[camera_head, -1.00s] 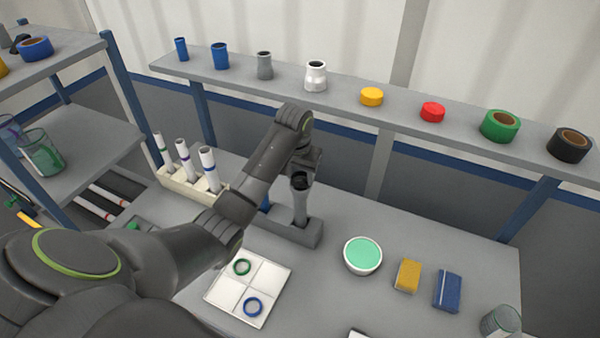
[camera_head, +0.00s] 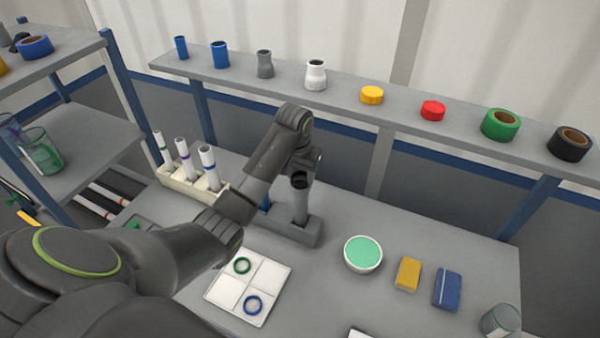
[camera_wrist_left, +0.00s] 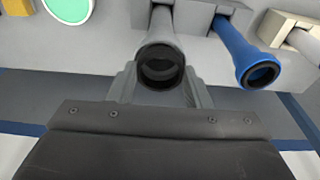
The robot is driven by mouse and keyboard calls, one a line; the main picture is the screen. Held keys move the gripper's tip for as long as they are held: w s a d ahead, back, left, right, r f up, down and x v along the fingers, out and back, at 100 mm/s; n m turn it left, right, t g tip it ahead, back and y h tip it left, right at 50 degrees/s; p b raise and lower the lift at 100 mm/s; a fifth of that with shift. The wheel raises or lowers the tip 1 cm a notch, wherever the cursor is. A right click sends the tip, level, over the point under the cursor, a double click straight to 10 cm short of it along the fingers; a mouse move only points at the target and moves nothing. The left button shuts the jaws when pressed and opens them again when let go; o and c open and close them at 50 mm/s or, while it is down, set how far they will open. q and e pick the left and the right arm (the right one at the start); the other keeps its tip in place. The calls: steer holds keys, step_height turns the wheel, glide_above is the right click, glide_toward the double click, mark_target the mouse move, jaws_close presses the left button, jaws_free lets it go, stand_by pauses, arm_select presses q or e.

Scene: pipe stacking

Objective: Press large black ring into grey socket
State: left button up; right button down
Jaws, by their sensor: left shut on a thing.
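The grey socket (camera_head: 301,207) is the flared upper end of a grey pipe standing upright in a dark grey base (camera_head: 295,232). The large black ring (camera_wrist_left: 161,69) is at the socket's mouth in the left wrist view. I cannot tell how deep it sits. The grey pipe wall (camera_wrist_left: 161,38) shows behind it. My left gripper (camera_wrist_left: 160,84) has its fingers on either side of the ring and is shut on it. In the head view my left gripper (camera_head: 308,160) is just above and behind the socket mouth. My right gripper is not in view.
A blue pipe (camera_wrist_left: 236,50) with a black ring in its mouth stands beside the grey one. A white tray (camera_head: 228,292) with green and blue rings, a white bowl (camera_head: 363,265), sponges (camera_head: 447,290) and a rack of white tubes (camera_head: 190,190) are nearby.

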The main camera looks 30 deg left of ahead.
arm_select(q)
steer(key=o, duration=1)
steer(key=shift+o, duration=0.4)
steer(key=o, duration=0.4)
steer(key=shift+c, duration=0.2)
step_height(320, 180, up, 7)
steer(key=shift+c, duration=0.3)
